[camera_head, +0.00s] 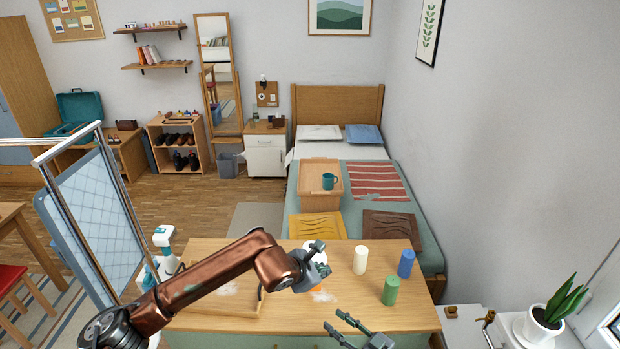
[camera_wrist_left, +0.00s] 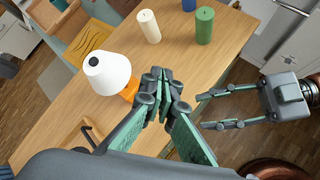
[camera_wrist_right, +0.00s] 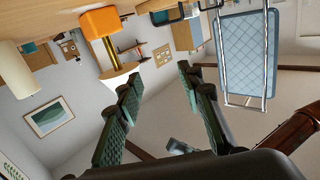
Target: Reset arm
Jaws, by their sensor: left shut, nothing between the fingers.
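My left gripper (camera_head: 322,272) is above the wooden dresser top (camera_head: 400,326), and no object is between its fingers. In the left wrist view its fingers (camera_wrist_left: 165,92) are closed together. My right gripper (camera_head: 338,326) is lower, by the dresser's front edge. Its fingers are spread and empty in the right wrist view (camera_wrist_right: 160,88), and it also shows in the left wrist view (camera_wrist_left: 205,110). A lamp with a white shade (camera_wrist_left: 107,73) and an orange base stands close beside my left gripper, which partly hides it in the head view.
A white candle (camera_head: 360,260), a green candle (camera_head: 390,290) and a blue candle (camera_head: 406,263) stand on the dresser's right side. A wooden tray (camera_head: 212,313) lies on its left, partly behind my left arm. A potted plant (camera_head: 541,325) stands at the right.

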